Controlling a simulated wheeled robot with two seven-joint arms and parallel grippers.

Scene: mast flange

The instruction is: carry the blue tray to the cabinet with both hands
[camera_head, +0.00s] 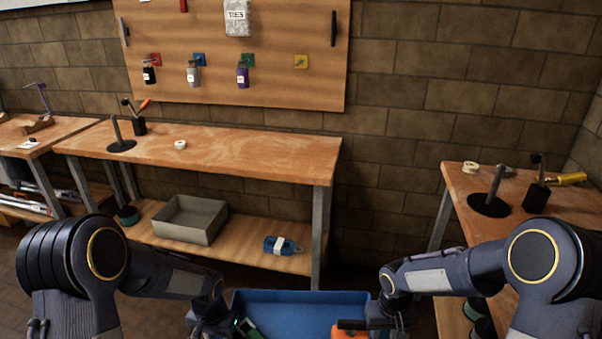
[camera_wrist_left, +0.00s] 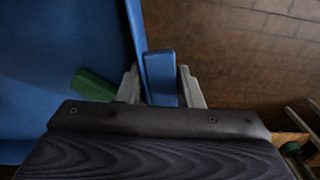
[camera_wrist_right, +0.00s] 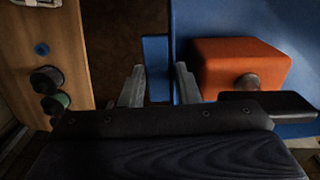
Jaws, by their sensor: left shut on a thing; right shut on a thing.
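The blue tray (camera_head: 300,312) is low in front of me at the bottom of the head view, its near part cut off by the frame. My left gripper (camera_wrist_left: 160,88) is shut on a blue grip at the tray's left side. My right gripper (camera_wrist_right: 158,88) is shut on the matching blue grip at the right side. The tray holds an orange thing with a dark handle (camera_wrist_right: 240,65) on the right and a green thing (camera_wrist_left: 92,85) on the left. No cabinet can be made out in these views.
Another bench (camera_head: 460,190) stands close on the right. A pegboard (camera_head: 290,75) hangs on the brick wall.

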